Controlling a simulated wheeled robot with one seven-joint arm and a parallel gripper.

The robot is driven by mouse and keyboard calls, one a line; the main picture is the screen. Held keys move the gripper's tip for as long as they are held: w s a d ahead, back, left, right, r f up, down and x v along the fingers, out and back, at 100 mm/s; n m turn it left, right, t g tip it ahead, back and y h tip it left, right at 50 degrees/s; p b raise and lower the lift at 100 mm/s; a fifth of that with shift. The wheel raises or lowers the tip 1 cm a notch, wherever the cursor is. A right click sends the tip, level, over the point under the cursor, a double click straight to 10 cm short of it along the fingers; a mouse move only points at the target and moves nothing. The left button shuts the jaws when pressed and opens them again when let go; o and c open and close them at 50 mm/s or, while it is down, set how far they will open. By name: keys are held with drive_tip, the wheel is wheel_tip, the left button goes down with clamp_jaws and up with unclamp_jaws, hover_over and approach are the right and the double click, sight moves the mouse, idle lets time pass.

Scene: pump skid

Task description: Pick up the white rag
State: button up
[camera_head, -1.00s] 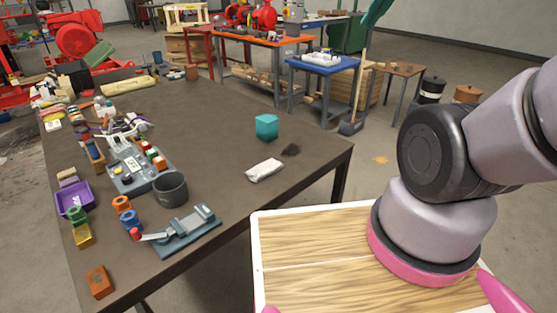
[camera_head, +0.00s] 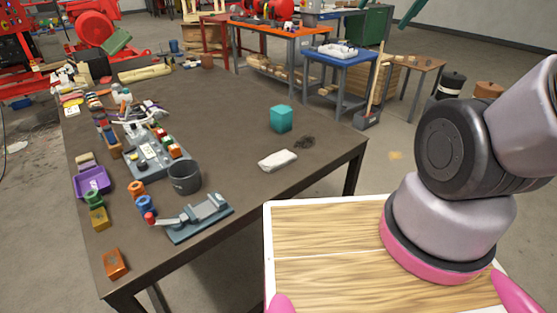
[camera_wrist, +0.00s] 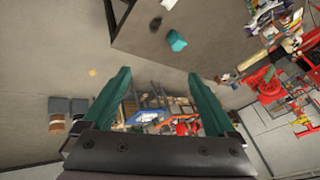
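The white rag (camera_head: 278,161) lies folded on the dark table (camera_head: 235,110), near its right edge in the head view. A dark stain-like patch (camera_head: 305,141) and a teal block (camera_head: 281,119) are just beyond it. In the wrist view my gripper (camera_wrist: 160,85) shows two teal fingers spread wide apart with nothing between them. The teal block also shows in the wrist view (camera_wrist: 176,41).
A grey cup (camera_head: 184,177), a grey clamp-like device (camera_head: 200,218), a purple tray (camera_head: 91,182) and several small parts crowd the table's left side. The surface around the rag is mostly clear. A blue-topped bench (camera_head: 345,54) and a broom (camera_head: 374,85) stand beyond.

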drive_tip(key=w+a+f+m+g, duration=0.1)
drive_tip(key=w+a+f, duration=0.15)
drive_tip(key=w, duration=0.25)
drive_tip(key=w+a+f+m+g, duration=0.1)
drive_tip(key=w+f, duration=0.3)
drive_tip(key=w, duration=0.1)
drive_tip(key=m+g+h, duration=0.2)
drive_tip(key=m+g, duration=0.2)
drive_tip(key=g, duration=0.1)
hover_over(278, 156)
wheel_tip(278, 156, down, 30)
drive_tip(key=f, duration=0.5)
drive_tip(key=shift+s+f, duration=0.1)
drive_tip(key=shift+s, duration=0.25)
drive_tip(key=shift+w+f, duration=0.15)
drive_tip(key=shift+f, duration=1.35)
drive_tip(key=shift+w+f, duration=0.15)
drive_tip(key=shift+f, duration=1.35)
drive_tip(key=c, duration=1.2)
